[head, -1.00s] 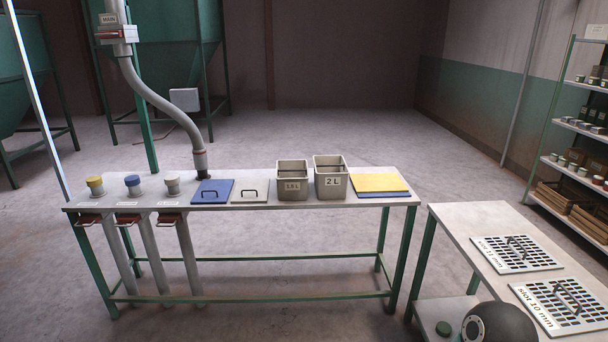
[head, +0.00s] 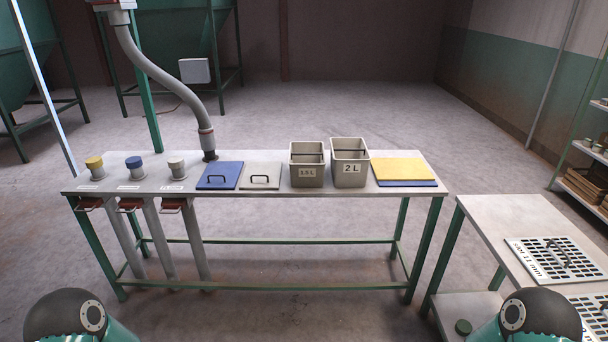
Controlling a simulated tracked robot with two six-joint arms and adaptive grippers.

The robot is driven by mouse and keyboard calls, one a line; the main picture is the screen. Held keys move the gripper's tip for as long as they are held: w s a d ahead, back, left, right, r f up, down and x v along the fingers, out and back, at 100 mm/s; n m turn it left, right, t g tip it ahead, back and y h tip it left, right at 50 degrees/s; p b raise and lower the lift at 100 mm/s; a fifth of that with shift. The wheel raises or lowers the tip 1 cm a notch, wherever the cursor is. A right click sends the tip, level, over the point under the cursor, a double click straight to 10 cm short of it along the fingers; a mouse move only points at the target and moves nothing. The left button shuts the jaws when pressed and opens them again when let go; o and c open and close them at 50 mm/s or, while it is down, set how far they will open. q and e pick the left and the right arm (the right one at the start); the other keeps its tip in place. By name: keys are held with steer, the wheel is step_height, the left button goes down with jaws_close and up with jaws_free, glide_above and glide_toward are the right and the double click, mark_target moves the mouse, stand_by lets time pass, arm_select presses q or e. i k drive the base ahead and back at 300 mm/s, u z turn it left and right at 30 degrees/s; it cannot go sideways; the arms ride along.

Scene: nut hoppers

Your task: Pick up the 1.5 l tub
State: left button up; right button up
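The 1.5 l tub (head: 307,174) is a grey-beige open box with a "1.5 L" label on its front and a dark bar across its opening. It stands upright on the long table, right of the middle. The taller 2 L tub (head: 349,170) stands close on its right. Parts of my two arms show at the bottom left and bottom right corners, well short of the tub. Neither gripper is in view, and nothing touches the tub.
The long table (head: 240,178) has green legs. Left of the tubs lie a blue lid (head: 220,173) and a grey lid (head: 261,182) with handles; right of them, a yellow board (head: 402,169). A second table (head: 505,218) with slotted plates stands front right. Open floor lies in front.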

mark_target(307, 160)
steer(key=u, duration=0.65)
steer(key=i, duration=1.8)
steer(key=z, duration=0.2)
